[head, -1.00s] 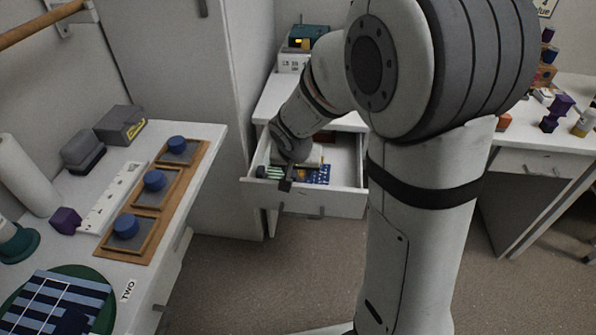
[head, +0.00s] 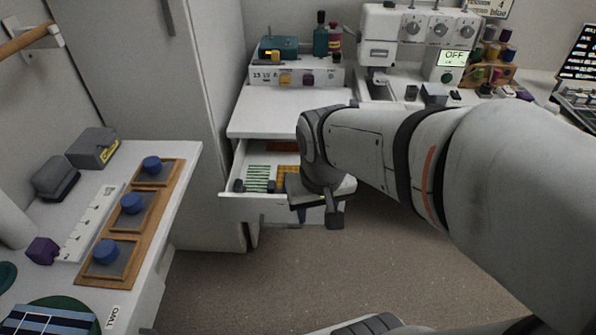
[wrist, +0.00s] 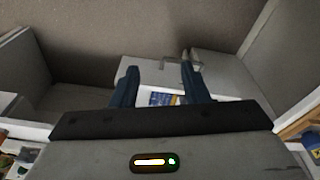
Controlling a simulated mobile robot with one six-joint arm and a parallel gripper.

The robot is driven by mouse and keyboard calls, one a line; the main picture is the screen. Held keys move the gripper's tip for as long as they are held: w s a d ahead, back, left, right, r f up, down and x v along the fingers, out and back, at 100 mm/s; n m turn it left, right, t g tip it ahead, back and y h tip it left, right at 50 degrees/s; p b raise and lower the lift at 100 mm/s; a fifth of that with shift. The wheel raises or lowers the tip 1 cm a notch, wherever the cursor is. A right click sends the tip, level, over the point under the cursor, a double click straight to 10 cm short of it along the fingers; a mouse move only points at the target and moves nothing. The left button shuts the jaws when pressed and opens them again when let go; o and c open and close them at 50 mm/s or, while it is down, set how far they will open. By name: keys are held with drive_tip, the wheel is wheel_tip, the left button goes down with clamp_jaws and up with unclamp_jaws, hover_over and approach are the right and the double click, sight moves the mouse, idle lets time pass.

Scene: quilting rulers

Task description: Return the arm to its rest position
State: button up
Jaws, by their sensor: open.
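My gripper (head: 317,216) hangs in front of the open drawer (head: 262,209) in the head view, over its front right part. In the wrist view its two dark fingers (wrist: 160,88) stand apart with nothing gripped between them. A pale surface with a blue patch shows beyond the fingertips. My arm reaches in from the right and hides the drawer's right part. In the drawer lie a green striped piece (head: 258,177) and an orange piece (head: 288,172).
A sewing machine (head: 415,25) stands on the back desk. The floor (head: 230,290) between is clear.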

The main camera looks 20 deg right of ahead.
drive_tip(key=shift+s+n, duration=0.3)
drive_tip(key=shift+s, duration=0.55)
